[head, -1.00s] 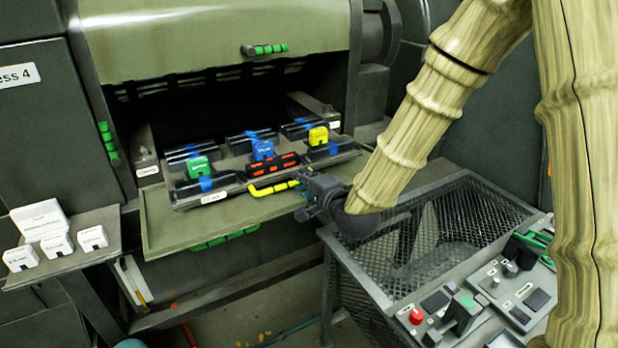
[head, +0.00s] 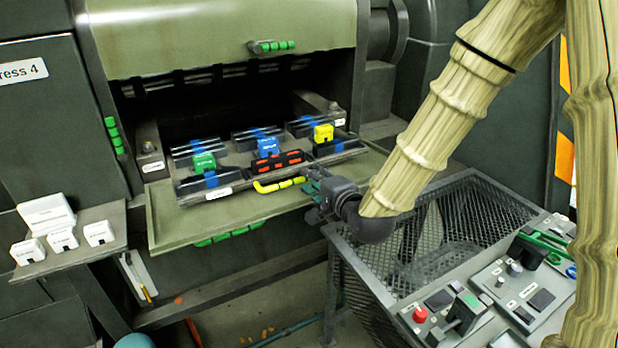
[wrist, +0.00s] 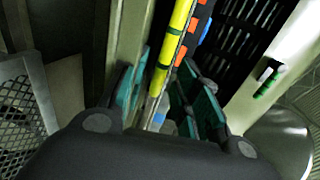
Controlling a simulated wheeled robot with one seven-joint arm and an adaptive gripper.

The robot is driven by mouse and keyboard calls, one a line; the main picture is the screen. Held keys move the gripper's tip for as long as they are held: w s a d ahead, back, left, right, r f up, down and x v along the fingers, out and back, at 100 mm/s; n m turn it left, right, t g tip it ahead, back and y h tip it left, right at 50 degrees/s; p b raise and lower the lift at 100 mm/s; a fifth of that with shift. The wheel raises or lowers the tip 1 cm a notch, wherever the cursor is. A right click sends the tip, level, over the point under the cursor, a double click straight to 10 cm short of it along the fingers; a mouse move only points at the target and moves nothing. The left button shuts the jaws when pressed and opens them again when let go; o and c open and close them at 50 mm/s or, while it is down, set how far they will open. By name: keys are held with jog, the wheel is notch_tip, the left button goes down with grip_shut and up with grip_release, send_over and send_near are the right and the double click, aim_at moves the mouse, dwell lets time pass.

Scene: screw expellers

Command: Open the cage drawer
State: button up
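The cage drawer (head: 233,192) is a dark tray in the machine's opening, carrying blue, green and yellow latch-like blocks. A yellow bar handle (head: 278,184) juts from its front, beside a black and red strip (head: 277,162). My gripper (head: 308,183) is at the handle's right end. In the wrist view the teal fingers of my gripper (wrist: 165,85) are spread apart. The yellow handle (wrist: 177,40) shows ahead, in line with the gap between them. No grip on it is visible. Whether the fingertips touch it cannot be told.
A green-grey ledge (head: 185,228) lies under the drawer. A mesh cage (head: 440,230) with a control panel (head: 485,290) stands below my arm at the right. A shelf with white blocks (head: 62,238) sits at the left. A raised hood (head: 215,40) hangs above.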

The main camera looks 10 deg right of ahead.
jog(key=v, duration=0.5)
jog(key=shift+s+d+r, duration=0.1)
jog(key=shift+s, duration=0.15)
